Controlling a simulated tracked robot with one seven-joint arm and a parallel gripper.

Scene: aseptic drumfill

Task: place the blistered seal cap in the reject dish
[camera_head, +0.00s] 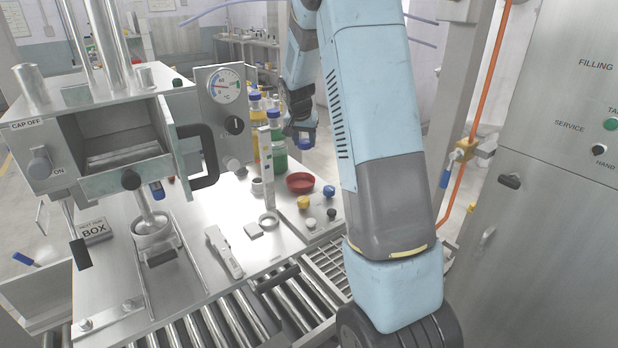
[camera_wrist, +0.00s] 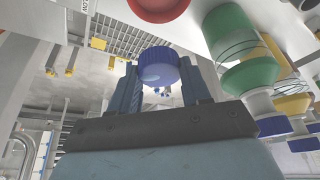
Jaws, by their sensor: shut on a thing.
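My gripper (camera_wrist: 160,88) is shut on a blue cap (camera_wrist: 158,66) in the wrist view. The cap sits between the two fingertips and has a paler oval patch on its face; I cannot tell whether this is a blister. In the head view my gripper (camera_head: 303,138) hangs above and behind the red dish (camera_head: 300,183), apart from it. The red dish also shows at the top edge of the wrist view (camera_wrist: 158,8). Its inside is partly visible in the head view and no cap shows in it.
A gauge panel (camera_head: 222,110) rises at left. Rollers (camera_head: 230,315) run along the front.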

